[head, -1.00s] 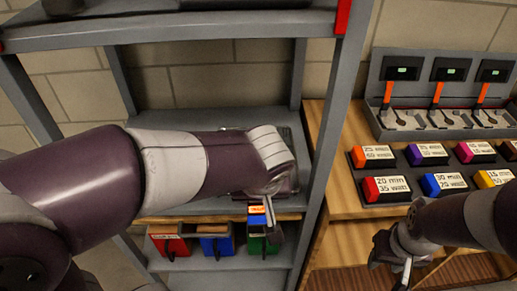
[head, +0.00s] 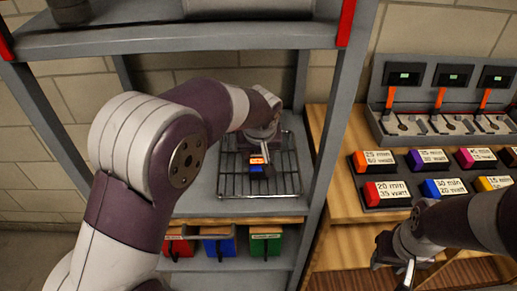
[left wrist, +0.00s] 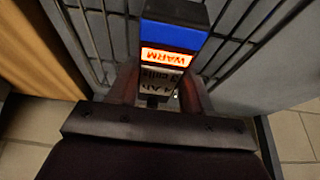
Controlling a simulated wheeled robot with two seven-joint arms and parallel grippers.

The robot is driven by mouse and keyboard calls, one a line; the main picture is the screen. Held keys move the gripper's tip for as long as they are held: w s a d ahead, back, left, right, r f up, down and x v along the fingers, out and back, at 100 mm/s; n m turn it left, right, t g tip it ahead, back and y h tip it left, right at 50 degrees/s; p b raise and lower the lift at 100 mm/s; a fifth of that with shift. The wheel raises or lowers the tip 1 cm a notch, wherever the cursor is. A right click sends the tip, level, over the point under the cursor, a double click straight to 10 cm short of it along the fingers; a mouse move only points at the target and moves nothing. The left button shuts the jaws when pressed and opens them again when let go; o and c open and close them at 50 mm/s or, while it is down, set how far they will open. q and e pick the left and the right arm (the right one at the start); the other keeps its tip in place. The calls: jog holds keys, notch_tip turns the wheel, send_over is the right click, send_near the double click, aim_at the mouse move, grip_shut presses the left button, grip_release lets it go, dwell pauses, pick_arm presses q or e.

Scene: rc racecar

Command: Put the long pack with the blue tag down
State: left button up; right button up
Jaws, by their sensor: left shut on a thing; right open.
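The long pack with the blue tag (head: 256,169) is dark, with a blue band and a lit orange label. In the left wrist view the pack (left wrist: 174,38) shows that label reading WARM. My left gripper (head: 263,161) is shut on its near end, which the fingers partly hide. The pack is over the wire rack (head: 232,184) on the grey shelf; I cannot tell whether it touches the wires. My right gripper (head: 393,264) is open and empty, low at the right by the wooden bench.
Grey shelf posts (head: 335,130) stand either side of the rack. Red, blue and green bins (head: 218,247) sit below. On the wooden bench are several labelled blocks (head: 387,192) and a grey charger case (head: 440,125). Rack wires around the pack look clear.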

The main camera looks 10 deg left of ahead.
aim_at(259, 162)
pick_arm(q)
jog(key=shift+f, duration=0.1)
jog(key=o, duration=1.3)
jog(key=shift+r, duration=0.35)
jog(key=v, duration=0.7)
jog(key=shift+s, duration=0.15)
